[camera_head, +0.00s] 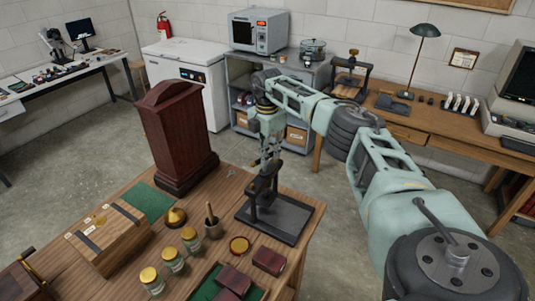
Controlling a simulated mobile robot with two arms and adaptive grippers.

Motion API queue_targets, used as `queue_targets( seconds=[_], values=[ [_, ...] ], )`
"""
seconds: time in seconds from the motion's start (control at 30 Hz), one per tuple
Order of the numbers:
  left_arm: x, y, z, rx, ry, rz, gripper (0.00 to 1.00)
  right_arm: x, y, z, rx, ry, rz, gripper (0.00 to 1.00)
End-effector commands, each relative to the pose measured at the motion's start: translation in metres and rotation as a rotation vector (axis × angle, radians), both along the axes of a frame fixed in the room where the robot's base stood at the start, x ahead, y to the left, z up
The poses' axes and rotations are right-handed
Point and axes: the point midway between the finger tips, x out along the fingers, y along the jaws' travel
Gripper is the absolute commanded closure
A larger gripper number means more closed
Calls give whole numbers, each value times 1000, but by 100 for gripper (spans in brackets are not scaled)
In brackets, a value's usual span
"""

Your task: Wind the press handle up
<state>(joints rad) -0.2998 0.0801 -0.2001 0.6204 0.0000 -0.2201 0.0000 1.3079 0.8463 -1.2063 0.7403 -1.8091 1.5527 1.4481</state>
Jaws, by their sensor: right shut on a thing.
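A small dark press (266,190) stands on a flat black base plate (286,229) at the right side of the wooden table. My right arm comes in from the right and bends down over the press. My right gripper (269,160) points down at the top of the press and is shut on its handle. The fingers and the arm's wrist hide most of the handle, so its exact angle cannot be told. My left gripper is not in view.
A tall dark red wooden case (178,135) stands left of the press. A mortar with pestle (213,229), several gold-lidded jars (172,260), a round tin (239,246) and dark red boxes (269,261) are close by. A wooden chest (108,238) is at left.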

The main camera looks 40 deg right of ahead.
Motion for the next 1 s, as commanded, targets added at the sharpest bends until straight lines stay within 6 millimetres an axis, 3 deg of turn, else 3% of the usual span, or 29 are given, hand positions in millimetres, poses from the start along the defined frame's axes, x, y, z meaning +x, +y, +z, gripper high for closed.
queue_targets(
  seconds=[1.0],
  values=[
    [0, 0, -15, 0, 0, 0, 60, 9, 4, 0, 1, 1, 964, 100]
  ],
)
